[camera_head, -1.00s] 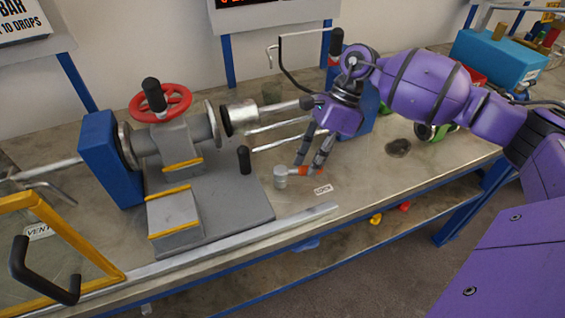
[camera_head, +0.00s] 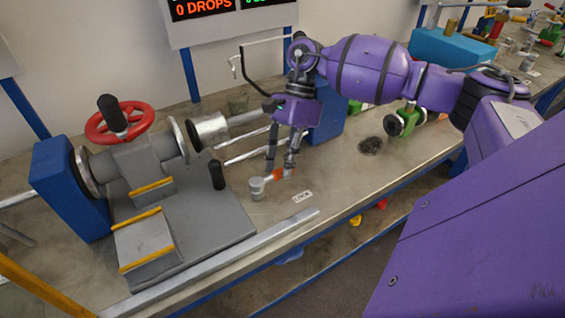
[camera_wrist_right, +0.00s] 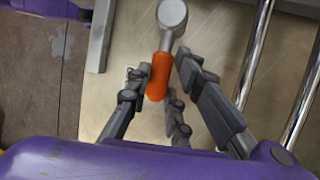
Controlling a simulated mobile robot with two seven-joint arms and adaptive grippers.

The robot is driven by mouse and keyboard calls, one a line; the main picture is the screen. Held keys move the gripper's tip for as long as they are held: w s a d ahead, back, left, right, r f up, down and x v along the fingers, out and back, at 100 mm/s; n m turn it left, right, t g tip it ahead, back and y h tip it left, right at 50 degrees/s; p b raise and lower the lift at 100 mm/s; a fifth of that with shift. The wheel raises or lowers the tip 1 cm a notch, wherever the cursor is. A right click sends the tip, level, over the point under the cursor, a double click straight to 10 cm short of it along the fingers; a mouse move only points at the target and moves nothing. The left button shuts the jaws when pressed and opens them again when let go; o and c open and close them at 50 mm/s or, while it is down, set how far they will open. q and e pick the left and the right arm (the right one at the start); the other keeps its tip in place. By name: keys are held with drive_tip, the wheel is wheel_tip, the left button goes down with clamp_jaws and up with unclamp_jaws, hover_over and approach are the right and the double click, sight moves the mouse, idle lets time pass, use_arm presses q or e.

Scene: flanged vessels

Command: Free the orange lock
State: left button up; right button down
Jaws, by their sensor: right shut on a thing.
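The orange lock handle (camera_head: 279,174) sticks out from a grey round cap (camera_head: 257,187) low on the bench, beside the LOCK label (camera_head: 302,197). My right gripper (camera_head: 281,168) reaches down from above, its fingers at the orange handle. In the right wrist view, the orange handle (camera_wrist_right: 159,77) lies between the fingers of my right gripper (camera_wrist_right: 165,85), which are shut on it. The grey cap (camera_wrist_right: 172,14) shows beyond the fingertips. My left gripper is not in view.
A grey vessel with a red handwheel (camera_head: 119,120) stands on the left. A black upright knob (camera_head: 217,175) and steel rods (camera_head: 248,147) are close to the gripper. A metal rail (camera_head: 225,262) runs along the bench front. A green valve (camera_head: 407,120) stands to the right.

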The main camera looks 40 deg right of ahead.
drive_tip(key=c, duration=1.6)
unclamp_jaws()
drive_tip(key=v, duration=1.2)
drive_tip(key=shift+w, duration=0.1)
